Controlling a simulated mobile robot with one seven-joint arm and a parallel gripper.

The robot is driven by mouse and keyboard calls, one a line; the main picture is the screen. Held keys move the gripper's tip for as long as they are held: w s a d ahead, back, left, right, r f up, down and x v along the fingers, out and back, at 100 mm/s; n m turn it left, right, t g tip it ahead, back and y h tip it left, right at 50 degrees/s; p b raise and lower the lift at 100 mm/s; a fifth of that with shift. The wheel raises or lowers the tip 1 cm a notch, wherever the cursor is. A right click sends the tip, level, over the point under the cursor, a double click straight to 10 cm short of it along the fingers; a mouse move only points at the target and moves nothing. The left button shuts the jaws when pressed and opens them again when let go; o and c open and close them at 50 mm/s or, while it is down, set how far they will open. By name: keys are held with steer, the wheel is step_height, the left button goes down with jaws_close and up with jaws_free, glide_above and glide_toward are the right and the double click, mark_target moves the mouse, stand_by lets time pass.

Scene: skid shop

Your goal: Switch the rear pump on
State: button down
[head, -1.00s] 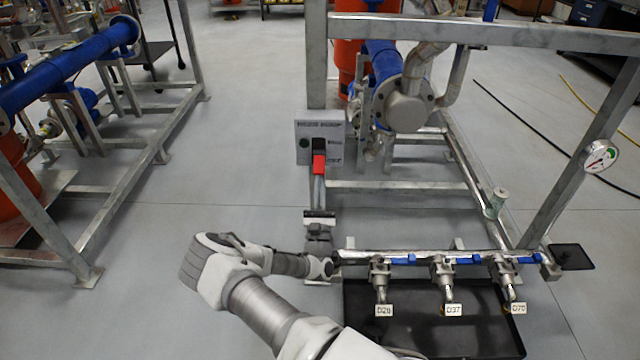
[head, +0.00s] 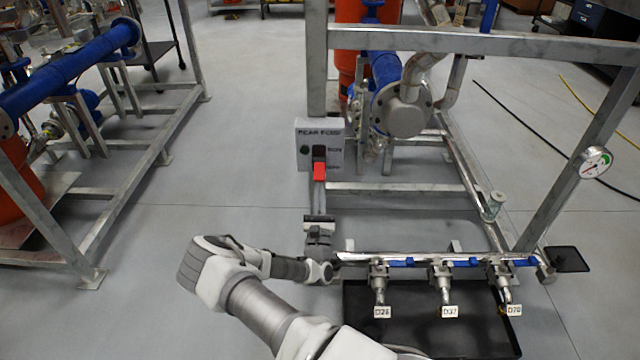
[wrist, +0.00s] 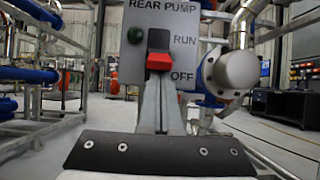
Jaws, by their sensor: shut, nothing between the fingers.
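The grey REAR PUMP switch box (head: 335,132) stands on the skid frame; it fills the top of the wrist view (wrist: 190,12). Its switch has a red handle (head: 320,171) in a dark slot, with RUN marked upper right and OFF lower right. In the wrist view the red handle (wrist: 159,62) sits low, between the two words and nearer OFF. A round dark green lamp or button (wrist: 135,35) is left of the slot. My gripper (head: 319,184) is shut and empty, its fingertips just below the red handle; I cannot tell whether they touch it.
Skid rails and posts surround the box, with a pump (head: 404,110) behind right. A pipe with several tagged blue-handled valves (head: 403,263) runs right of my gripper above a black tray (head: 430,330). Floor at left is clear up to another skid.

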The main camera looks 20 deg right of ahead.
mark_target(320, 177)
steer(key=shift+s+r+g+p, duration=0.15)
steer(key=shift+r+g+p, duration=0.2)
steer(key=shift+p, duration=1)
steer(key=r+g+p, duration=0.1)
steer(key=p, duration=0.2)
steer(key=r+g+y+p, duration=0.1)
steer(key=p, duration=0.3)
steer(key=shift+s+a+r, duration=0.1)
steer(key=shift+s+a, duration=0.1)
steer(key=shift+s, duration=0.1)
steer(key=r+g+p, duration=0.1)
steer(key=p, duration=0.4)
steer(key=r+g+y+p, duration=0.1)
steer(key=g+p, duration=0.1)
steer(key=p, duration=0.2)
steer(key=shift+s+a+p, duration=0.1)
steer(key=shift+s+p, duration=0.15)
steer(key=shift+p, duration=0.15)
steer(key=shift+f+y+b, duration=0.3)
steer(key=shift+f+b, duration=0.05)
steer(key=shift+f, duration=0.2)
